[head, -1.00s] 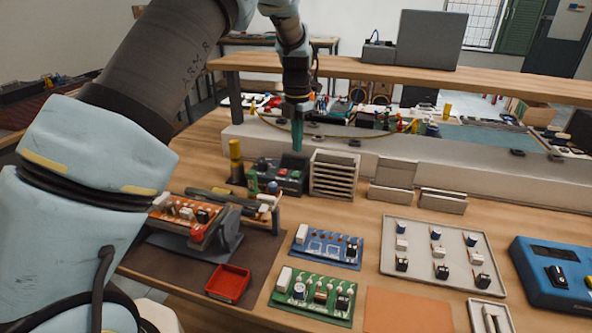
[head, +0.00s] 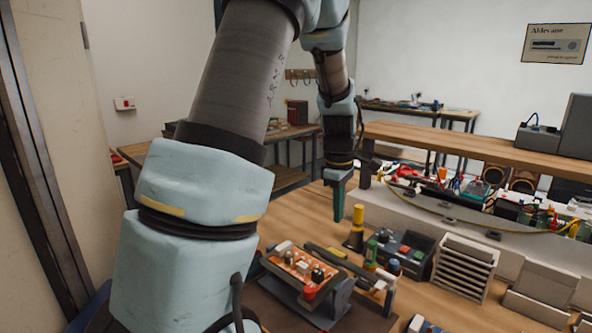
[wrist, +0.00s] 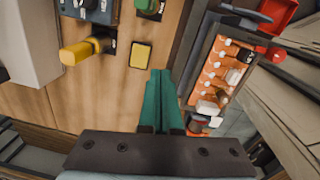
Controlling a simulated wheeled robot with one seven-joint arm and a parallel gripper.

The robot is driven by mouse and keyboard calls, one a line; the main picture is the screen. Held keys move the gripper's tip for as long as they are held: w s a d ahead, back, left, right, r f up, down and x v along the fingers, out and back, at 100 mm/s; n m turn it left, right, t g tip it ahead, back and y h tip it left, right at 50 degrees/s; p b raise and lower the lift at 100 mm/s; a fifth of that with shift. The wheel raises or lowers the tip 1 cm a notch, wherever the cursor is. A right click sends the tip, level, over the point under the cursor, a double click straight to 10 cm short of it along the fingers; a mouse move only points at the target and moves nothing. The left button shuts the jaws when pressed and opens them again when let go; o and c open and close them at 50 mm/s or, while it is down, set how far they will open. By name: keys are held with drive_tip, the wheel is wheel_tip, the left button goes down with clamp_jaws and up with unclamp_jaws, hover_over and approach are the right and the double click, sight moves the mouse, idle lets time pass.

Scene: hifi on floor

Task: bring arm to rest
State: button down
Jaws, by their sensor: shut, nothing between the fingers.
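My gripper (head: 339,203) points downward above the wooden workbench (head: 300,212), left of a yellow-topped black cylinder. Its green fingers are together with nothing between them. They also show in the wrist view (wrist: 161,100), over bare wood between a yellow-topped block and an orange circuit board. My arm is raised and bent, reaching over the bench from the left.
The orange circuit board (head: 300,267) sits in a grey holder near the front. The yellow-topped cylinder (head: 356,228), a dark control box (head: 405,250) and a slotted white rack (head: 463,268) stand to the right. A raised wooden shelf (head: 470,147) runs behind.

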drive_tip(key=s+a+m+t, duration=0.1)
drive_tip(key=s+a+m, duration=1.1)
drive_tip(key=a, duration=0.5)
drive_tip(key=shift+s+a, duration=0.15)
drive_tip(key=shift+s, duration=0.55)
